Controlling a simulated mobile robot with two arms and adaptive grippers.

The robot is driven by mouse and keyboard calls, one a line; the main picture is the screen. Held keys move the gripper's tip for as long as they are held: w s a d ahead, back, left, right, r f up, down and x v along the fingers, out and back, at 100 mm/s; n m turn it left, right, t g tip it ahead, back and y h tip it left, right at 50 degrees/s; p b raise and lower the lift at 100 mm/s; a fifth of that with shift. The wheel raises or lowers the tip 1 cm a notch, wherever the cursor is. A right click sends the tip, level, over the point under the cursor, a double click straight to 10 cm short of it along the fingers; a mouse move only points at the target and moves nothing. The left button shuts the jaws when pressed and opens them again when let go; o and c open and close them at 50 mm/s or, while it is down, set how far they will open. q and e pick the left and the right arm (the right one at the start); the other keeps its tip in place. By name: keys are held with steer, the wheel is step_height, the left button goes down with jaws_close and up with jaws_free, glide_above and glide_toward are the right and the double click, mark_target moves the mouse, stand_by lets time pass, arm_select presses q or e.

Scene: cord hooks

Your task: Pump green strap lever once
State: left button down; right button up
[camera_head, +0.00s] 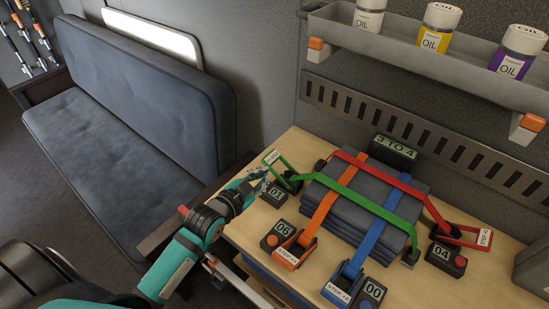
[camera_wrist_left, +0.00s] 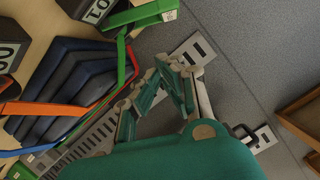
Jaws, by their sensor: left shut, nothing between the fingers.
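The green strap (camera_head: 365,203) runs across a stack of dark folded pads (camera_head: 345,215) on the wooden bench. Its green lever (camera_head: 276,165) stands raised at the strap's left end, with a white label at its tip. In the left wrist view the green lever (camera_wrist_left: 138,17) is at the top, beyond the fingers. My left gripper (camera_head: 262,180) is shut and empty, just left of and below the lever. A small gap seems to separate them, but contact is hard to judge. In the left wrist view my fingertips (camera_wrist_left: 172,66) come together. My right gripper is not in view.
Red (camera_head: 376,168), orange (camera_head: 322,203) and blue (camera_head: 372,232) straps also cross the stack. Counter boxes 03 (camera_head: 274,196), 06 (camera_head: 279,236), 04 (camera_head: 446,258) and 00 (camera_head: 368,293) sit around it. A shelf with oil cans (camera_head: 437,27) hangs above; a sofa (camera_head: 110,140) is left.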

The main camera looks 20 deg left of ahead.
arm_select(q)
steer(key=shift+w+a+r+t, duration=0.35)
steer(key=shift+w+r+t, duration=0.2)
steer(key=shift+r, duration=0.2)
steer(key=w+f+p, duration=0.2)
steer(key=w+f, duration=0.3)
steer(key=w, duration=0.5)
steer(key=shift+a+f, duration=0.2)
steer(key=shift+f, duration=0.2)
steer(key=shift+w, duration=0.15)
